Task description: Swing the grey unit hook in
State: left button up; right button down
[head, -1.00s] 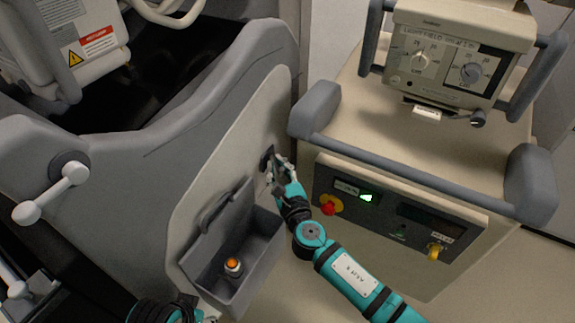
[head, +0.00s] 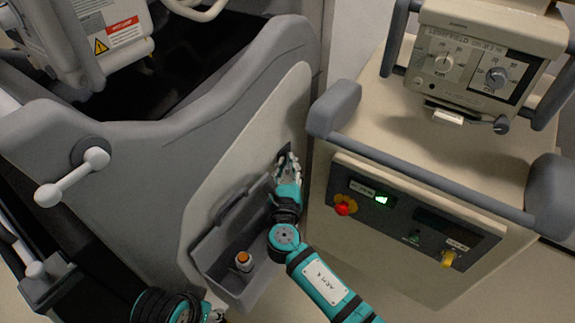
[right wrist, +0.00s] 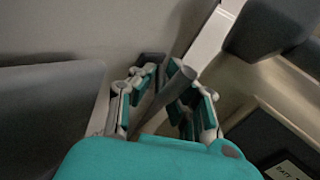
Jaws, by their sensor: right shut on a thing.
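The grey unit (head: 150,165) fills the left of the head view, with a beige side panel. Its small dark hook (head: 283,151) sits near the panel's right edge, mostly hidden by my right gripper (head: 288,163). In the right wrist view the hook shows as a dark grey bar (right wrist: 170,88) running between the fingers of my right gripper (right wrist: 163,100). Those fingers are shut on it. The hook's exact angle is hard to tell. My left gripper (head: 212,312) shows only in part at the bottom edge; its fingers are not clear.
A grey open bin (head: 213,250) on the panel, below the hook, holds an orange-capped bottle (head: 243,261). A beige console cart (head: 470,150) with a grey push bar (head: 430,178) stands close on the right. A narrow gap separates cart and unit.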

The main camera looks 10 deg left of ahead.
jog(key=c, duration=1.4)
grip_release()
jog(key=shift+w+f, duration=0.1)
jog(key=shift+f, duration=0.05)
jog(key=shift+d, duration=0.2)
jog(key=shift+s, duration=0.2)
jog(key=shift+s, duration=0.35)
jog(key=s, duration=0.7)
jog(key=s+d, duration=0.1)
jog(key=s, duration=0.3)
jog(key=shift+c, duration=0.2)
